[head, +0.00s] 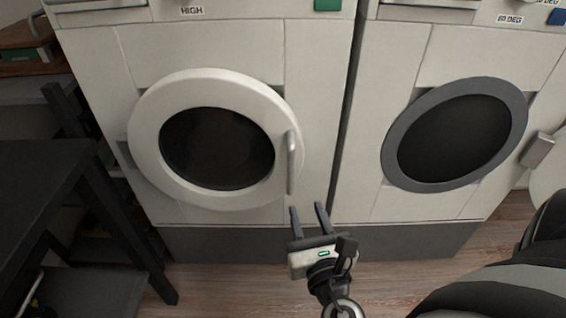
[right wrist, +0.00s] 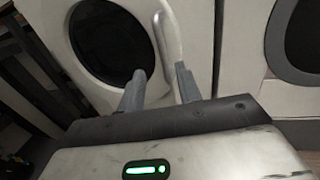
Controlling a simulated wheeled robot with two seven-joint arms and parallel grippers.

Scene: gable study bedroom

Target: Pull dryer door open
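The dryer door (head: 240,85) is a round white ring with a dark glass window, and it looks closed on the left machine. Its upright bar handle (head: 291,162) is on the right side of the ring. My right gripper (head: 309,208) is open and empty, just below and slightly right of the handle's lower end. In the right wrist view the handle (right wrist: 168,40) stands beyond the two spread fingers (right wrist: 160,88), with nothing between them. The fingers appear apart from the handle. My left gripper is not in the head view.
A dark table (head: 40,170) stands at the left front. Wooden floor (head: 220,285) is clear in front of the left machine.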

